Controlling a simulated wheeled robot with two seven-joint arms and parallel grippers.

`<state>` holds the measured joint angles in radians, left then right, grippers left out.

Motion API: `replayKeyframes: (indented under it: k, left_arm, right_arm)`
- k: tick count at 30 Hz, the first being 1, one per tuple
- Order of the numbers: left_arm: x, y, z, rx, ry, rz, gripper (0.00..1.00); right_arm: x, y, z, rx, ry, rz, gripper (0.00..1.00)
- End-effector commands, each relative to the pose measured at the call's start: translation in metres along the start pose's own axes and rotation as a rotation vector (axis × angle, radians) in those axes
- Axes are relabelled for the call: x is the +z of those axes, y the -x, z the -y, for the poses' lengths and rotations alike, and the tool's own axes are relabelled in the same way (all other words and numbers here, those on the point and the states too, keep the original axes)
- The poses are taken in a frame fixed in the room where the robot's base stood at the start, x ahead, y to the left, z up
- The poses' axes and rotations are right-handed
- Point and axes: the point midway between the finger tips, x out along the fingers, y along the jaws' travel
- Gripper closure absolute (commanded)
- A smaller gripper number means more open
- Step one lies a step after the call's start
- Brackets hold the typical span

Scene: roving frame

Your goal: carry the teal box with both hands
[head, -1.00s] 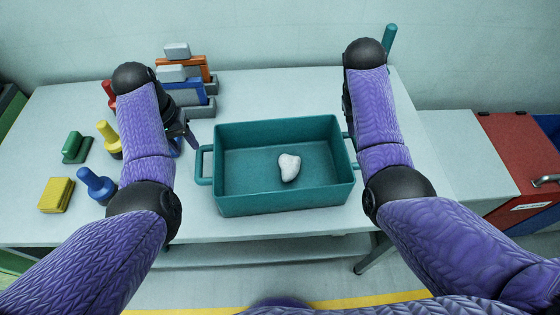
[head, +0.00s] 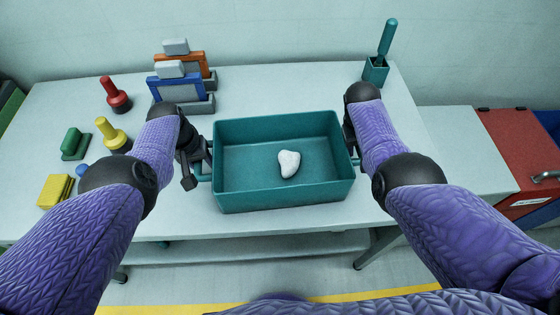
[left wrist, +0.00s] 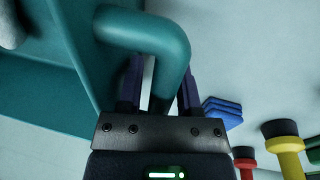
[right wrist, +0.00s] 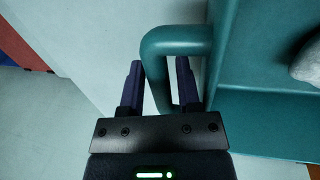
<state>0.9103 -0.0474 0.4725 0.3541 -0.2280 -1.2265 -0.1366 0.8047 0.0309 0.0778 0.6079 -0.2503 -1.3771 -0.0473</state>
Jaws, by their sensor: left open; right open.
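The teal box (head: 284,196) is an open tray on the table, with a pale stone (head: 289,163) lying inside. My left gripper (head: 193,168) is at the box's left handle (head: 204,173). In the left wrist view, the handle bar (left wrist: 165,42) passes between the two open fingers (left wrist: 160,78). My right gripper (head: 352,146) is at the box's right end. In the right wrist view, the right handle bar (right wrist: 157,75) lies between the open fingers (right wrist: 158,82). The right handle is mostly hidden in the head view.
The white table (head: 270,85) holds a blue-and-orange rack (head: 182,90) behind left, red (head: 117,98) and yellow (head: 112,135) knobbed pieces, a green block (head: 75,145), and a yellow block (head: 55,191). A teal cup with a handled tool (head: 375,72) stands back right. A red cabinet (head: 520,150) is right.

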Motion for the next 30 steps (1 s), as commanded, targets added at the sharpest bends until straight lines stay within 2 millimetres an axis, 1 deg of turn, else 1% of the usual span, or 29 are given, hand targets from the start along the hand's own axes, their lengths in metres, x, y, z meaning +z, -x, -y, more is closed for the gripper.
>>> replayKeyframes:
  k: [3, 4, 5, 6, 8, 9, 10, 30]
  left_arm:
    - [0.0000, 0.0001, 0.0001, 0.000, 0.000, 0.000, 0.56]
    - [-0.0001, 0.0001, 0.0001, 0.000, 0.000, 0.000, 0.61]
    - [0.0000, 0.0001, 0.0001, 0.000, 0.000, 0.000, 0.67]
    - [0.0000, 0.0001, 0.0001, 0.000, 0.000, 0.000, 0.76]
    - [0.0000, 0.0002, 0.0002, 0.000, 0.000, 0.000, 0.88]
    - [0.0000, 0.0002, 0.0002, 0.000, 0.000, 0.000, 0.97]
    - [0.0000, 0.0002, 0.0002, 0.000, 0.000, 0.000, 1.00]
    - [-0.0001, 0.0003, 0.0002, -0.001, 0.000, 0.000, 1.00]
  right_arm:
    - [-0.0001, 0.0002, 0.0000, 0.000, 0.000, 0.000, 0.58]
    - [-0.0001, 0.0003, 0.0000, 0.000, 0.000, 0.000, 0.62]
    - [-0.0001, 0.0003, 0.0000, 0.000, 0.000, 0.000, 0.68]
    - [-0.0001, 0.0003, 0.0000, 0.000, 0.000, 0.000, 0.77]
    - [-0.0001, 0.0004, 0.0000, 0.000, 0.000, 0.000, 0.90]
    - [-0.0001, 0.0004, 0.0000, 0.000, 0.000, 0.000, 0.98]
    - [-0.0001, 0.0004, 0.0000, 0.000, 0.000, 0.000, 1.00]
    - [-0.0002, 0.0006, 0.0001, 0.000, 0.000, 0.000, 1.00]
